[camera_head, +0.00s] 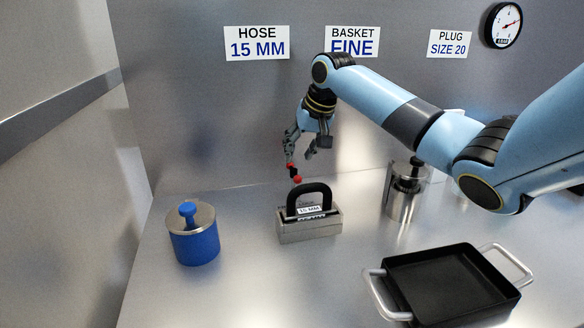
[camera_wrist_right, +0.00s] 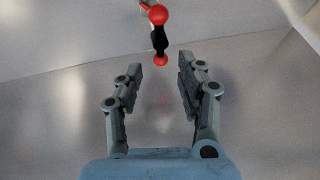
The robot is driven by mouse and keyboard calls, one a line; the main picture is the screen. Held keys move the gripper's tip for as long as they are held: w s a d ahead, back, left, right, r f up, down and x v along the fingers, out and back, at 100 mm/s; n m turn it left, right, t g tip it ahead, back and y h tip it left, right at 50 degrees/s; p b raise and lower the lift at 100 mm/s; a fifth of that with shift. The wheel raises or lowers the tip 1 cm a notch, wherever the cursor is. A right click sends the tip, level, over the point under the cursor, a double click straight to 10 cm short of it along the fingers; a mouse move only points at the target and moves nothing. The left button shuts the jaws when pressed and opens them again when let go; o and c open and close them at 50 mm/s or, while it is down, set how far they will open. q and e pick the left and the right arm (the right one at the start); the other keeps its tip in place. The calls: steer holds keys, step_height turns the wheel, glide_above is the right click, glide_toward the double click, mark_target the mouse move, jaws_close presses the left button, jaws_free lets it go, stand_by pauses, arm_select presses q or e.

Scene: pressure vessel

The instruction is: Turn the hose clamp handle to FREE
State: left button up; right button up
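The hose clamp handle appears to be a short dark bar with red ball ends (camera_head: 292,169), low at the back behind a grey block. It also shows in the right wrist view (camera_wrist_right: 159,38), at the top centre, just past the fingertips. My right gripper (camera_head: 300,152) points down close above the handle. In the wrist view its two fingers (camera_wrist_right: 161,68) are spread, with nothing held between them. The lower red ball shows between the fingertip lines; no contact can be seen. No FREE mark is readable. My left gripper is out of view.
A grey block with a black loop handle and a 15 MM label (camera_head: 309,227) stands in front. A blue canister (camera_head: 195,246) is left, a steel cylinder (camera_head: 401,205) right, a black tray (camera_head: 448,285) front right. Wall signs include HOSE 15 MM (camera_head: 257,43).

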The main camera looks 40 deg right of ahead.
mark_target(293, 167)
steer(key=x, duration=0.7)
steer(key=shift+f+b, duration=0.1)
steer(key=shift+b, duration=0.2)
steer(key=shift+c, duration=0.2)
jaws_close()
